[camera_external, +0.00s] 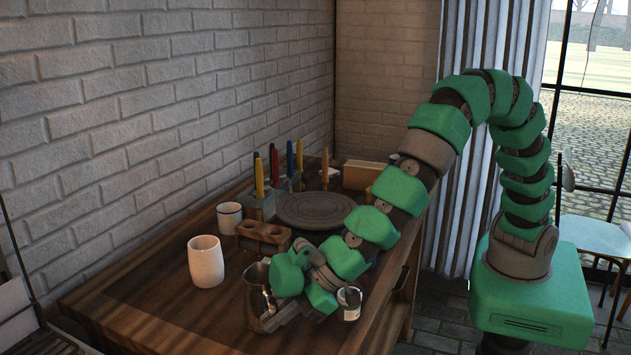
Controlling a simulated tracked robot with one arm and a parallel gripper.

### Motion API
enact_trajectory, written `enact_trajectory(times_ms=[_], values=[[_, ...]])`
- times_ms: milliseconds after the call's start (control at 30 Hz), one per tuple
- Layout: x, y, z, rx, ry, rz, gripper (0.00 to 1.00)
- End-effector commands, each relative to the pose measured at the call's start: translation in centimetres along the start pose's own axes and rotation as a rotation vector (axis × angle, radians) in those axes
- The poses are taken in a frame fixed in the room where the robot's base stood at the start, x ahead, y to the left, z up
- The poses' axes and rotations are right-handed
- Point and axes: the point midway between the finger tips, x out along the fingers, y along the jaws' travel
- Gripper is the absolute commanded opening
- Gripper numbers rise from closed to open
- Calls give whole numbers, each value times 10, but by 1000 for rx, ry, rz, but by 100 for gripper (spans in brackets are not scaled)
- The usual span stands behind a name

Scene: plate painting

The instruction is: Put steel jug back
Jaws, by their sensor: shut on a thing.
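The steel jug (258,285) is a dark metal vessel near the front of the wooden table. It stands or is held upright at the end of my arm; I cannot tell whether its base touches the table. My gripper (272,309) is shut on the jug's near right side. The wrist hides part of the jug.
A white cup (206,262) stands left of the jug. A wooden block with holes (263,236), a white mug (229,217), a round dark turntable (316,210) and upright coloured tools (290,158) are behind. A small tin (349,303) is close right of my wrist. The table's (150,290) left front is clear.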

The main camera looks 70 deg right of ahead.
Motion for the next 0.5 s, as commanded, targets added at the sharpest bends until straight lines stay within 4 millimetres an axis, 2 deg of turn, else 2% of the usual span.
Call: enact_trajectory(times_ms=[133, 433, 500], values=[[12, -4, 14, 2, 0, 0, 0], [13, -3, 14, 0, 1, 2, 0], [13, -3, 14, 0, 1, 2, 24]])
